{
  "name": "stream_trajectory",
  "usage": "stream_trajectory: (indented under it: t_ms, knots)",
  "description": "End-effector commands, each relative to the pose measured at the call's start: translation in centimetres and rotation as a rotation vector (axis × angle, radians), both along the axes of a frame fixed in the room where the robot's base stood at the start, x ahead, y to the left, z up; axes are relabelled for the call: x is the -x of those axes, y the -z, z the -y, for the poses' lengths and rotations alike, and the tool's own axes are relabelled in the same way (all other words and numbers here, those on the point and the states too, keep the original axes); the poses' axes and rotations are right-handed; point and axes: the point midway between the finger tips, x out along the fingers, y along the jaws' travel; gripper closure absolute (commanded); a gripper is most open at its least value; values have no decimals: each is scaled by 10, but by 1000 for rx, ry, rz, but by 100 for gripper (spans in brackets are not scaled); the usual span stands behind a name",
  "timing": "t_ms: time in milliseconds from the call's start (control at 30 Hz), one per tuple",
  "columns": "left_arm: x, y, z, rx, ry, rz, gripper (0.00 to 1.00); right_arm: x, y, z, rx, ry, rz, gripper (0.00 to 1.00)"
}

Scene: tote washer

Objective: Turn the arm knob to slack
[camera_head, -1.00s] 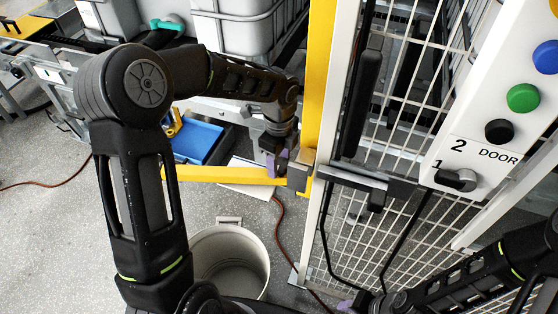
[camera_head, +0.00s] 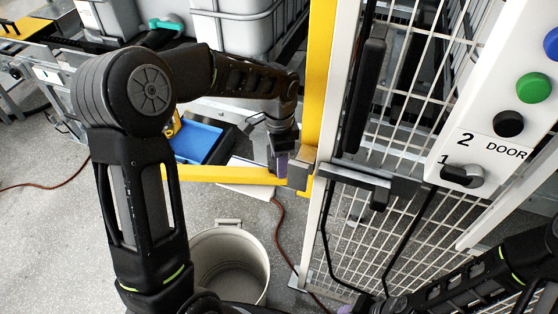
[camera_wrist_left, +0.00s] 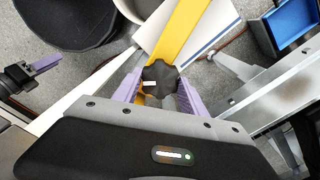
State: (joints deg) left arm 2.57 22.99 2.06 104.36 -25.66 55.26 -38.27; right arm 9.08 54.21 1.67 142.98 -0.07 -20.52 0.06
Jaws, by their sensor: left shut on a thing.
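The arm knob (camera_wrist_left: 160,80) is a black, lobed knob with a small white mark, on the yellow arm (camera_wrist_left: 183,32) in the left wrist view. My left gripper (camera_wrist_left: 158,90) has its purple fingers on either side of the knob and is shut on it. In the head view the left gripper (camera_head: 278,165) points down at the right end of the yellow bar (camera_head: 225,175), and it hides the knob there. My right gripper (camera_wrist_left: 40,70) shows at the left of the wrist view, away from the knob; its opening is unclear.
A mesh door (camera_head: 385,240) with a black handle (camera_head: 365,95) stands right of the yellow post (camera_head: 319,70). A white panel (camera_head: 490,60) carries buttons and a DOOR switch (camera_head: 462,175). A bin (camera_head: 230,265) stands below the bar, and a blue tray (camera_head: 197,142) lies behind it.

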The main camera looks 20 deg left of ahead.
Motion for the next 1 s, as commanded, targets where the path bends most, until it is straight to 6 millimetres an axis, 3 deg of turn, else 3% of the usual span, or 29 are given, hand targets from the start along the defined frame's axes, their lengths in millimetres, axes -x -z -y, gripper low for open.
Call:
stream_trajectory:
  t_ms: [633, 667, 900, 1000]
  knots:
    - [-1, -1, -1, -1, -73, 2, 91, 0, 2, 0, 0, 0, 0, 64]
    - [-1, -1, -1, -1, -73, 2, 49, 0, 2, 0, 0, 0, 0, 64]
    - [0, 0, 0, -1, -73, 1, 29, 0, 2, 0, 0, 0, 0, 64]
    - [0, 0, 0, -1, -72, 1, 29, 0, 2, 0, 0, 0, 0, 64]
